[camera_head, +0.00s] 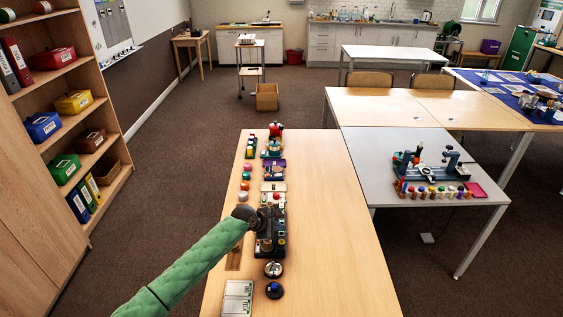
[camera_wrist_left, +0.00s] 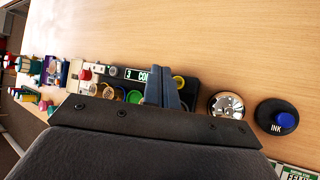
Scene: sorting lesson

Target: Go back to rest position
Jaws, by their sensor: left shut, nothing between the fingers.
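My left gripper (camera_head: 268,212) is over the dark sorting station (camera_head: 266,246) on the long wooden table, its green-sleeved arm coming in from the lower left. In the left wrist view the closed fingers (camera_wrist_left: 163,90) point over the station (camera_wrist_left: 194,84), with nothing between them. They hide part of the station, which has coloured rings and a small lit display reading "3 CO". I cannot tell how high the fingers are above it. My right gripper is not in view.
A silver bell (camera_head: 273,269), a black ink pot with a blue knob (camera_head: 274,290) and a printed card (camera_head: 237,299) lie at the near end. Several small coloured items line the table's left side beyond. The table's right half (camera_head: 325,220) is bare. A shelf (camera_head: 60,115) stands left.

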